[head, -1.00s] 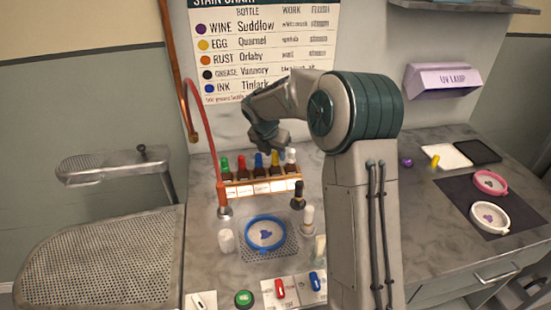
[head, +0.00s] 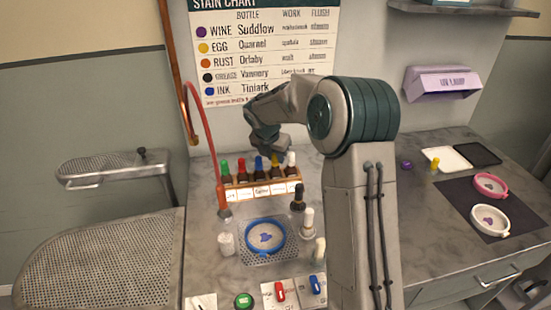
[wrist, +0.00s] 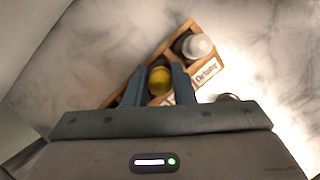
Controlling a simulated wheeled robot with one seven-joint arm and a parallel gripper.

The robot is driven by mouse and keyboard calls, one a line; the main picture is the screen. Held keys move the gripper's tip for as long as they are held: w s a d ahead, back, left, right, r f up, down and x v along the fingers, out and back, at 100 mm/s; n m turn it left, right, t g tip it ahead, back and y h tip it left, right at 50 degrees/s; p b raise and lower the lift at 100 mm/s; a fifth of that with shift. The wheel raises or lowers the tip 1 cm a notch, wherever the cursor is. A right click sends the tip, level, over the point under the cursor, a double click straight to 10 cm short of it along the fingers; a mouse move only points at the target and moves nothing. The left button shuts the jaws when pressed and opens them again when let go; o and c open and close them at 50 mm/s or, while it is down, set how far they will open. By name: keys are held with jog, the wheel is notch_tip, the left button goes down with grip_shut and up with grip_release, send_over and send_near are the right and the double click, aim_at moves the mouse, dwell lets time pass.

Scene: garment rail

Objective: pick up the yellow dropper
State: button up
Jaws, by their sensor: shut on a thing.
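The yellow dropper (head: 275,162) stands in the wooden rack (head: 245,196) on the counter, between the blue-topped and white-topped bottles. In the wrist view its round yellow top (wrist: 159,80) lies between the two fingers. My gripper (wrist: 158,88) is shut on it from above. In the head view my gripper (head: 268,148) is at the rear of the rack, partly hidden by my own arm. I cannot tell whether the dropper is lifted from its slot.
Green, red, blue and white-topped bottles (head: 291,160) share the rack. In front are a dark bottle (head: 298,198), a blue hoop (head: 265,236) and a white pot (head: 226,243). A red hose (head: 205,140) rises at the left. The right counter holds trays and two hoops.

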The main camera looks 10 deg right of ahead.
jog(key=r, duration=0.3)
jog(key=shift+s+d+r, duration=0.1)
jog(key=shift+d+r, duration=0.1)
jog(key=shift+r, duration=0.2)
jog(key=s+d+r, duration=0.6)
jog(key=s+d, duration=0.1)
jog(key=s, duration=0.1)
jog(key=shift+d+r+b, duration=0.25)
jog(key=shift+d+b, duration=0.1)
jog(key=shift+d, duration=0.05)
